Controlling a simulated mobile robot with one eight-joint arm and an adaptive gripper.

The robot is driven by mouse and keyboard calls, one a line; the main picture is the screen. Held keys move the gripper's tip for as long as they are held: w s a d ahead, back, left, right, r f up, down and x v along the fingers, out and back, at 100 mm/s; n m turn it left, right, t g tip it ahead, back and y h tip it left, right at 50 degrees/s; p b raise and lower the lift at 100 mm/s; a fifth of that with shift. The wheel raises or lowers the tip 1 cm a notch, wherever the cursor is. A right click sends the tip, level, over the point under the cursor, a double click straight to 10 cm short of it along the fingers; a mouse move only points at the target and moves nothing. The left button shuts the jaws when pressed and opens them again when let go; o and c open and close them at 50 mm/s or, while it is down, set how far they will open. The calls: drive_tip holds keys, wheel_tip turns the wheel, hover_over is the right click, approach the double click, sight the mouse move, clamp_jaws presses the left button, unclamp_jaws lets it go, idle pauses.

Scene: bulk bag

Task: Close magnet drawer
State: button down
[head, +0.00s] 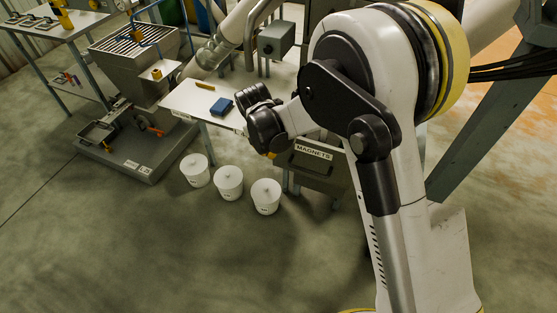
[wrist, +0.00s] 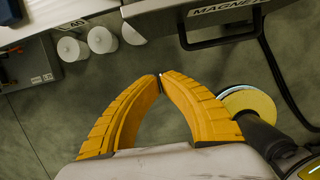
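The magnet drawer (head: 313,153) is a grey front labelled MAGNETS, below the white worktop and partly behind my arm in the head view. In the wrist view its front (wrist: 188,16) is at the top, with a dark bar handle (wrist: 222,42) below the label. I cannot tell how far out it stands. My gripper (wrist: 159,77) has yellow ribbed fingers whose tips meet with nothing between them. The tips are below and left of the handle in the wrist view, apart from it. In the head view my wrist hides most of the gripper beside the drawer.
White lidded buckets (head: 229,182) stand on the floor left of the drawer. A white worktop (head: 180,101) holds a blue block (head: 221,106). A grey hopper machine (head: 137,70) stands further left. The floor in front is clear. A dark cable hangs right of the handle in the wrist view.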

sight(276, 158)
drive_tip(key=shift+w+d+f+b, duration=0.3)
drive_tip(key=shift+w+f+b, duration=0.7)
drive_tip(key=shift+f, duration=0.7)
drive_tip(key=shift+w+d+f+b, duration=0.35)
drive_tip(key=shift+w+f+b, duration=0.7)
drive_tip(key=shift+f, duration=0.65)
drive_tip(key=shift+w+d+f+b, duration=0.3)
drive_tip(key=shift+w+f+b, duration=0.7)
drive_tip(key=shift+f, duration=0.7)
